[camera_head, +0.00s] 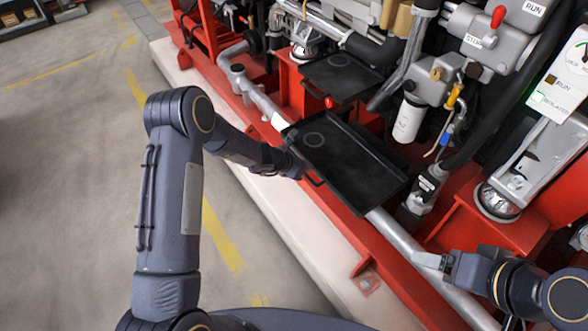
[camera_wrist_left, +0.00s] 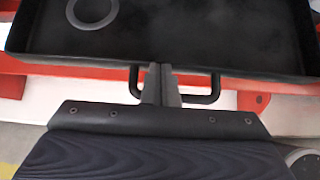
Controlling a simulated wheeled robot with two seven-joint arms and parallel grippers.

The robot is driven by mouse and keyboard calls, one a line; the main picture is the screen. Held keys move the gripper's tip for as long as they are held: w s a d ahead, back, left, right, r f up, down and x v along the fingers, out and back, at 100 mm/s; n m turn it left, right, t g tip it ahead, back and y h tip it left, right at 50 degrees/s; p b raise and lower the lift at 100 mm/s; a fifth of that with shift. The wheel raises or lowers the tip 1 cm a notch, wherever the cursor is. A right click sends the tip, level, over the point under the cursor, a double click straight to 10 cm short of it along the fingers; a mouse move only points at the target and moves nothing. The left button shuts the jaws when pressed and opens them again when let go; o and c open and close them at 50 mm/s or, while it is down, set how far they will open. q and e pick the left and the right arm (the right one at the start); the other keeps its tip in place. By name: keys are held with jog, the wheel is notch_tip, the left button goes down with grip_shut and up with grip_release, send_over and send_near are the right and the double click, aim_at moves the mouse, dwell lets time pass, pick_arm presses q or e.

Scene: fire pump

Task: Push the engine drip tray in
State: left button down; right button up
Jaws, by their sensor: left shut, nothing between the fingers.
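A shallow black drip tray (camera_head: 345,165) with a round ring mark sticks out from the red pump frame, over the pipe along the frame's edge. It also shows in the left wrist view (camera_wrist_left: 190,40), with a black loop handle (camera_wrist_left: 205,98) on its front. My left gripper (camera_head: 298,167) is at this front side. In the left wrist view its fingers (camera_wrist_left: 161,75) are shut and empty, between the handle's two posts and at the tray's front wall. Contact is hard to tell. My right gripper (camera_head: 448,263) is at the lower right, by the pipe; its fingers are unclear.
A second black tray (camera_head: 340,78) with a ring mark lies farther back, with a red knob at its front. A white filter canister (camera_head: 408,120) and hoses stand behind the trays. The pale plinth (camera_head: 270,205) runs along the frame. The floor at left (camera_head: 70,150) is clear.

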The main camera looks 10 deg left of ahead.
pick_arm(q)
jog(key=p, duration=0.7)
send_near(336, 156)
jog(key=w+d, duration=0.1)
jog(key=w+d+f, duration=0.1)
jog(key=w, duration=0.1)
jog(key=w+d+f, duration=0.1)
jog(key=d, duration=0.1)
jog(key=shift+w+d, duration=0.15)
jog(key=shift+w, duration=0.1)
jog(key=shift+w+d, duration=0.35)
jog(key=shift+w, duration=0.05)
jog(key=shift+w+r, duration=0.1)
